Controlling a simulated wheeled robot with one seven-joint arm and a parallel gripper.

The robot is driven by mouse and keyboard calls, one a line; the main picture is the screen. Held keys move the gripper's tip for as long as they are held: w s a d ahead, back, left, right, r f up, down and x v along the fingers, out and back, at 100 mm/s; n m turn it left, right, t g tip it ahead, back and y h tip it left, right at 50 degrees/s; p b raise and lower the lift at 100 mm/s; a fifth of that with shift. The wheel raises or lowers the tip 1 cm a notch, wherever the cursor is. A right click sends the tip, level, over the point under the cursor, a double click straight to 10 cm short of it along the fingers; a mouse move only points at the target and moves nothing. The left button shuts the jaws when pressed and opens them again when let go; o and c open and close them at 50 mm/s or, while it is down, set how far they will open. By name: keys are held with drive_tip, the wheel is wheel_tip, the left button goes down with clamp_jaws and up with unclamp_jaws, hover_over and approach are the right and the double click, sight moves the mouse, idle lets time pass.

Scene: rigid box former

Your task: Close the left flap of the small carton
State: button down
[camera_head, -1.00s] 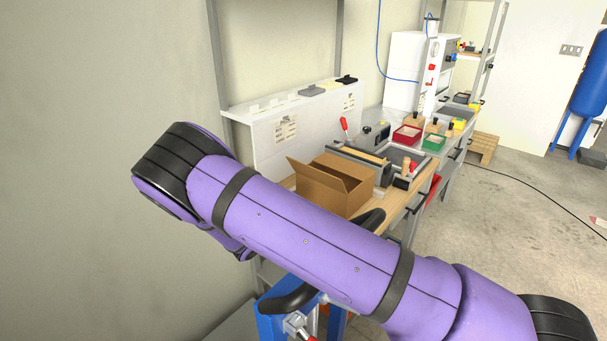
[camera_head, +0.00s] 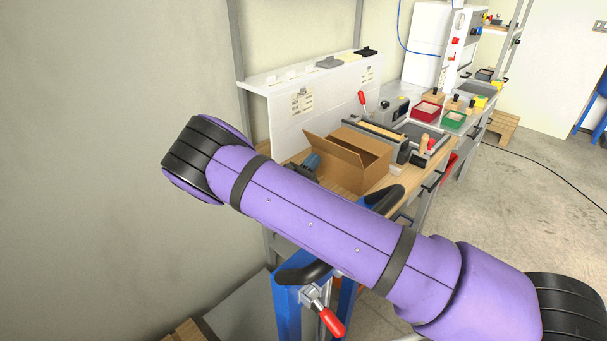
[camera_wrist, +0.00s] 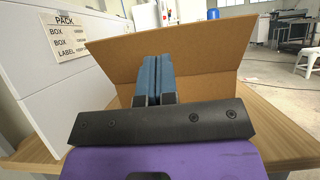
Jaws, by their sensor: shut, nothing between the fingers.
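The small brown carton (camera_head: 362,172) stands on the wooden bench top. Its left flap (camera_head: 334,150) stands up and leans outward to the left, and the top looks open. My gripper (camera_head: 312,162) is just outside the left flap, low beside it; my purple arm hides part of it. In the wrist view the blue fingers (camera_wrist: 152,80) are together and empty, pointing at the outer face of the flap (camera_wrist: 208,65). Whether they touch the flap I cannot tell. The carton's inside is mostly hidden behind the flap.
A white panel with a PACK label (camera_wrist: 68,36) stands close at the left. Behind the carton are a grey fixture (camera_head: 375,137), a red bin (camera_head: 426,110) and a green bin (camera_head: 454,120). A blue stand with a red-handled clamp (camera_head: 332,322) is below my arm.

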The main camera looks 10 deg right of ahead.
sight(327, 142)
drive_tip(key=shift+x, duration=2.45)
drive_tip(key=shift+r, duration=0.15)
drive_tip(key=shift+w+d+r+g+y, duration=0.3)
drive_tip(key=shift+d+r+g+y, duration=0.35)
drive_tip(key=shift+y, duration=0.35)
drive_tip(key=shift+w+d+r+g+y, duration=0.25)
drive_tip(key=shift+d+g+y, duration=0.15)
drive_tip(key=shift+y, duration=0.2)
drive_tip(key=shift+w+d+r+g+y, duration=0.3)
drive_tip(key=shift+g+y, duration=0.15)
drive_tip(key=shift+y, duration=0.15)
drive_tip(key=d+y, duration=0.1)
drive_tip(key=w+g+y, duration=0.1)
drive_tip(key=d+g+y, duration=0.1)
drive_tip(key=shift+w+d+r+y, duration=0.25)
drive_tip(key=shift+w+d+y, duration=0.05)
drive_tip(key=shift+w+d, duration=0.1)
drive_tip(key=shift+w+d+f+g+y, duration=0.75)
drive_tip(key=shift+d+g+y, duration=0.35)
drive_tip(key=shift+y, duration=0.5)
drive_tip(key=shift+w+d+f+g+y, duration=0.6)
drive_tip(key=shift+d+f+g+y, duration=0.35)
drive_tip(key=shift+g+y, duration=0.5)
drive_tip(key=shift+w+d+f+g+y, duration=0.75)
drive_tip(key=shift+d+g+y, duration=0.25)
drive_tip(key=shift+y, duration=0.75)
